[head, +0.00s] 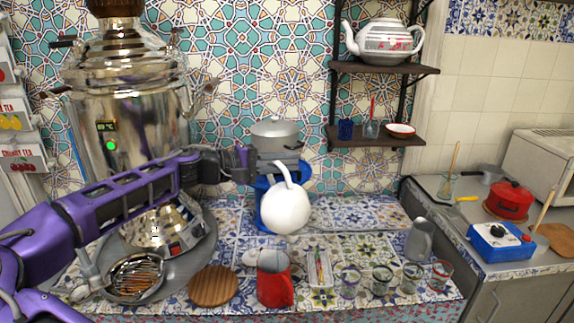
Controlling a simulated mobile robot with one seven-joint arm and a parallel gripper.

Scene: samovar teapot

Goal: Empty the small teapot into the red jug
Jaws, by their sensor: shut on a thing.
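The small white round teapot (286,210) is in the air in the middle of the head view, with its thin spout at the top, bent up and left. My gripper (247,166) reaches in from the left and is shut on the teapot; its fingertips and the teapot's handle are hard to make out. The red jug (274,281) stands upright on the tiled counter, below and slightly left of the teapot. A gap shows between teapot and jug. I see no liquid stream, and the inside of the jug is mostly hidden.
A blue stand (264,188) with a grey pot (276,133) is behind the teapot. A large samovar (135,130) stands at left. A round wooden board (213,286) lies left of the jug; a sachet tray (320,268) and several glasses (382,279) are right.

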